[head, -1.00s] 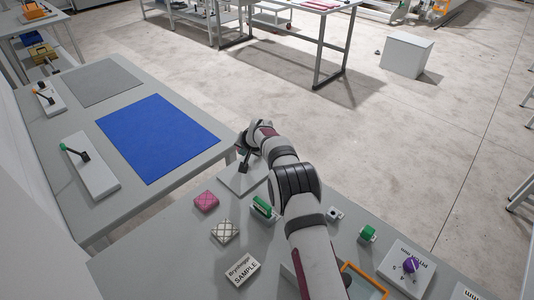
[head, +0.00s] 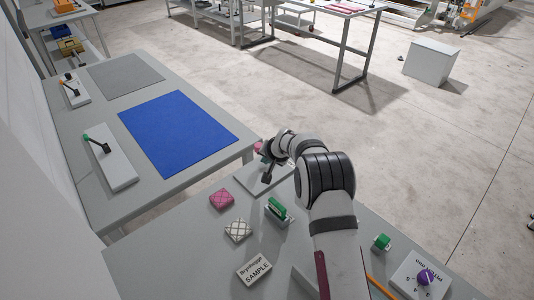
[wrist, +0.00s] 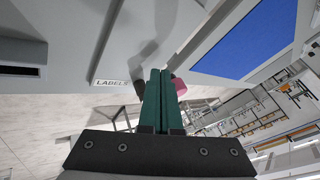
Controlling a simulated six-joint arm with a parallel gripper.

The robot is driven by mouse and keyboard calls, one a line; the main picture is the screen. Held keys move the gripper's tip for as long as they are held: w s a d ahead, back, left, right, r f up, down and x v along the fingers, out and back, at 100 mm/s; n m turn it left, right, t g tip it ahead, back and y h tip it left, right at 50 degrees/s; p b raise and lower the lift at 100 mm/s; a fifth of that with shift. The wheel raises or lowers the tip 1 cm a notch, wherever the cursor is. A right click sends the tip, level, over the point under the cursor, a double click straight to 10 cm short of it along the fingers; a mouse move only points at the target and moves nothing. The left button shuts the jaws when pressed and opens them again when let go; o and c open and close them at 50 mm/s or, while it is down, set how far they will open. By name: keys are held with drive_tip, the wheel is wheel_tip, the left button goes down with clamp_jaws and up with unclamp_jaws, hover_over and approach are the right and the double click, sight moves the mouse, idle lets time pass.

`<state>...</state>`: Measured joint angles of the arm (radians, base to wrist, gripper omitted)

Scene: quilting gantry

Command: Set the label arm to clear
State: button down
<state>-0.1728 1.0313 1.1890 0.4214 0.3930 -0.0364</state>
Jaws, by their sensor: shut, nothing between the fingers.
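The label lever stands on a pale plate (head: 258,187), left of my arm in the head view. Its black pivot piece (head: 267,178) shows there, and a pink knob (head: 258,147) peeks out beside my wrist. In the wrist view a "LABELS" sign (wrist: 112,83) lies left of my gripper (wrist: 160,72). My gripper's green fingers are shut and empty. The black piece (wrist: 139,87) shows just left of the fingers and the pink knob (wrist: 180,87) just right. The fingers hide what lies between them; I cannot tell whether they touch the lever.
A green-handled lever (head: 97,143) and an orange-handled lever (head: 69,88) stand on the left table with a blue mat (head: 190,135). Pink (head: 221,198) and patterned (head: 238,229) patches, a green clamp-like part (head: 277,209) and a purple dial (head: 425,277) are near my arm.

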drive_tip(key=s+a+r, duration=0.1)
drive_tip(key=s+r, duration=0.4)
drive_tip(key=r, duration=0.3)
drive_tip(key=shift+s, duration=0.4)
drive_tip(key=s+d+r+g, duration=0.1)
drive_tip(key=s+d+r, duration=0.2)
drive_tip(key=s, duration=0.5)
drive_tip(key=s+d+r+g, duration=0.1)
drive_tip(key=s+d+r, duration=0.15)
drive_tip(key=s, duration=0.45)
drive_tip(key=s+d+r+g, duration=0.2)
drive_tip(key=s+d+r, duration=0.15)
drive_tip(key=s, duration=0.45)
drive_tip(key=s+d+m+g, duration=0.1)
drive_tip(key=s, duration=0.9)
drive_tip(key=s+d+f+g+h, duration=0.1)
drive_tip(key=s+d, duration=0.1)
drive_tip(key=s, duration=0.9)
drive_tip(key=shift+d+f+m+g, duration=0.15)
drive_tip(key=shift+f+m+g, duration=0.1)
drive_tip(key=shift+m+g, duration=0.15)
